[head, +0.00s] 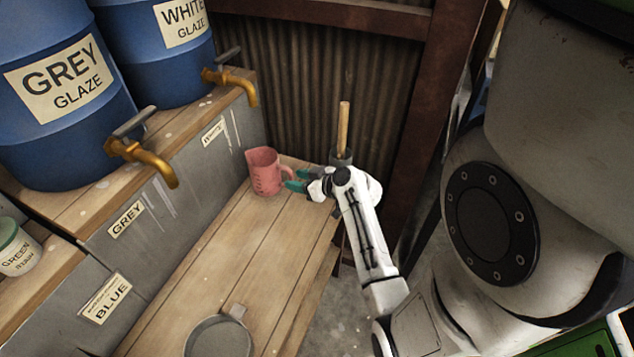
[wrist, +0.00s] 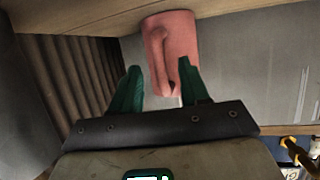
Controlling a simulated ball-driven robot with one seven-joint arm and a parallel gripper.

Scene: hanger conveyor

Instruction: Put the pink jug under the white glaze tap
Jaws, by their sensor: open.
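The pink jug (head: 262,172) stands upright on the lower wooden bench (head: 225,245), near its far end. Its handle faces my gripper. The white glaze tap (head: 245,88), brass with a grey lever, is on the upper shelf, above and slightly left of the jug in the head view; I cannot tell whether the jug is directly below its spout. My gripper (head: 297,183) is open at the handle side. In the wrist view, where the scene looks upside down, the green fingers (wrist: 158,90) are apart with the pink jug's handle (wrist: 158,52) between or just beyond them.
The grey glaze barrel (head: 62,90) and its tap (head: 140,160) are nearer on the upper shelf, beside the white glaze barrel (head: 160,55). A grey pan (head: 218,337) lies at the bench's near end. A wooden-handled tool (head: 343,130) stands behind my gripper. The bench's middle is clear.

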